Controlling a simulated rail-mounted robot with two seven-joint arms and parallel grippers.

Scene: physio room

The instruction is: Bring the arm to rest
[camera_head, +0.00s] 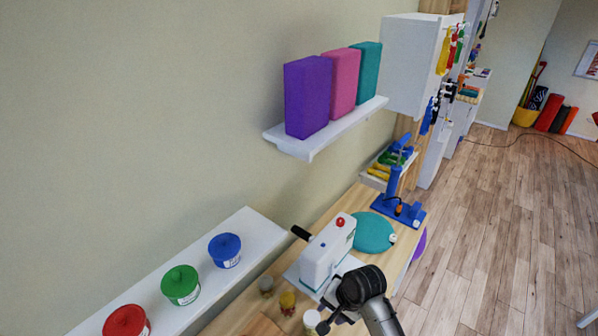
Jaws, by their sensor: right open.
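My right arm comes in from the bottom edge, right of centre, with a dark rounded joint. My right gripper (328,322) is at the bottom edge, small and partly hidden by the arm; it is open, and I see nothing held in it. It is in front of a white machine (328,252) with a red knob, on the wooden table (345,205). I cannot tell whether the two touch. My left gripper is not in view.
Red, green (181,286) and blue tubs stand on a white ledge (262,228) at left. Purple (307,98), pink and teal blocks stand on a wall shelf (325,134). A teal disc (372,233) and a blue stand (398,208) are farther back.

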